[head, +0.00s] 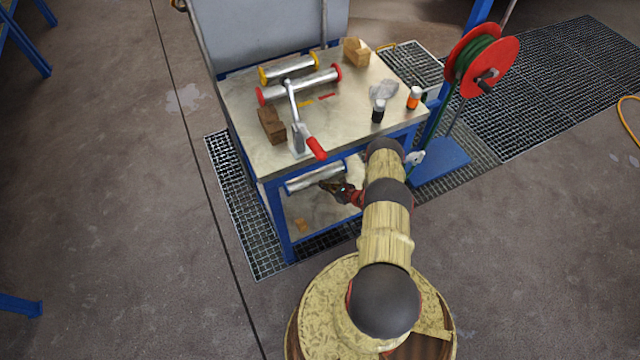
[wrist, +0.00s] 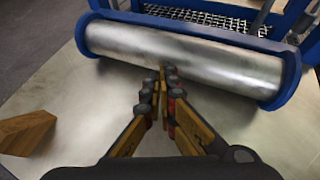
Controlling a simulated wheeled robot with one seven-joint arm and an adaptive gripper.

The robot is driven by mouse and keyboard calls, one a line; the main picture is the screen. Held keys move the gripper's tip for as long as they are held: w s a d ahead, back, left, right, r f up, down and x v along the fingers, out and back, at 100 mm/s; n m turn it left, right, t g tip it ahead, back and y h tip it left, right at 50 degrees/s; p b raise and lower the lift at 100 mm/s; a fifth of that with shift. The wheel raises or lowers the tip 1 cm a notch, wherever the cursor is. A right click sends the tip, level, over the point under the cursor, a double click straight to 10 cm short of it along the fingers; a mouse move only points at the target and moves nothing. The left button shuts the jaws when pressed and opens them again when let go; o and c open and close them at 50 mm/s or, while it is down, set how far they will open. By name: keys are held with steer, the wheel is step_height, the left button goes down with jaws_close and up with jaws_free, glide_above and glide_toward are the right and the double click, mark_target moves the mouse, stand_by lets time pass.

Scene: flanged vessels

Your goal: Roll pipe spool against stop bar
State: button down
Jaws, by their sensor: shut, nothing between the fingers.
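The pipe spool is a shiny metal cylinder with a blue flange at each end. It lies on the lower shelf of the bench in the head view (head: 315,179) and spans the upper part of the wrist view (wrist: 185,57). My gripper (wrist: 167,78) is shut and empty, its fingertips at the near side of the spool around mid-length. I cannot tell whether they touch it. In the head view my gripper (head: 336,186) is small, just in front of the spool. I cannot clearly make out a stop bar; blue bars show behind the spool.
A wooden wedge (wrist: 27,133) lies on the bare shelf, left of my gripper; it also shows in the head view (head: 300,225). The bench top (head: 345,110) above holds two flanged spools, a red-handled tool, wooden blocks and bottles. A hose reel (head: 482,65) stands at right.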

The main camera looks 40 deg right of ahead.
steer(key=shift+s+a+p, duration=0.2)
steer(key=shift+s, duration=0.65)
steer(key=shift+s+a+p, duration=0.15)
steer(key=shift+s+a, duration=0.05)
steer(key=shift+s, duration=0.6)
steer(key=shift+s+a+p, duration=0.2)
steer(key=shift+s, duration=0.65)
steer(key=v, duration=1.2)
steer(key=shift+s, duration=0.15)
